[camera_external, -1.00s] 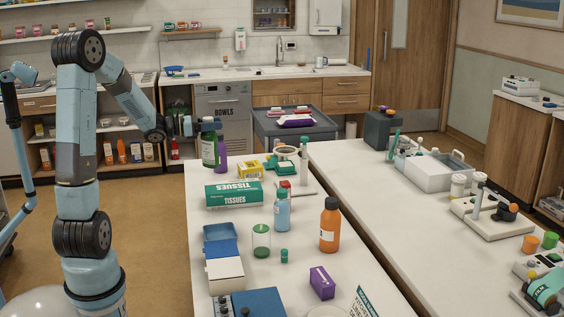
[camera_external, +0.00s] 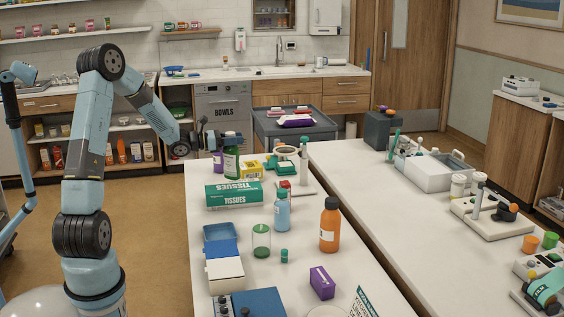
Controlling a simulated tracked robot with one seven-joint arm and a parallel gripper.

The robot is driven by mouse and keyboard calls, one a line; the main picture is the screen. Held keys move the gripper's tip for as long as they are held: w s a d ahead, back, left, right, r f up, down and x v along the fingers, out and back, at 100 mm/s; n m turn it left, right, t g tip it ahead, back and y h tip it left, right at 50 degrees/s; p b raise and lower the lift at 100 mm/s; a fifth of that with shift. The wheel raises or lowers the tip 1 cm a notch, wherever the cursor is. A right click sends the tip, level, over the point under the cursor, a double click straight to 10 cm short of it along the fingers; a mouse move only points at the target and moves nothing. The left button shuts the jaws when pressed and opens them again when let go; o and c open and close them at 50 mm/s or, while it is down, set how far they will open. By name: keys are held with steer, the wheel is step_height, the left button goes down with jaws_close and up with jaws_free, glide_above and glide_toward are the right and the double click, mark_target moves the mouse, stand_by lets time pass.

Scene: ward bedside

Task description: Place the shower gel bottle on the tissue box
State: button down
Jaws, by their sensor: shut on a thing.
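My gripper (camera_external: 221,139) is shut around the upper part of a green bottle with a white label (camera_external: 231,162), which I take to be the shower gel bottle. The bottle is upright, and its base appears just behind the tissue box. I cannot tell how high it is held. The green and white tissue box (camera_external: 234,196) lies flat on the near-left table, in front of the bottle. My fingertips are small and partly hidden by the bottle.
A purple bottle (camera_external: 217,161) stands close to the left of the held bottle. A yellow box (camera_external: 251,170) is to its right.

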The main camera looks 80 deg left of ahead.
mark_target(236, 147)
steer(key=shift+w+f, duration=0.15)
steer(key=shift+f, duration=1.5)
steer(key=c, duration=0.6)
jaws_free()
steer(key=shift+f, duration=0.1)
steer(key=shift+o, duration=0.2)
steer(key=shift+a, duration=0.1)
steer(key=s, duration=1.2)
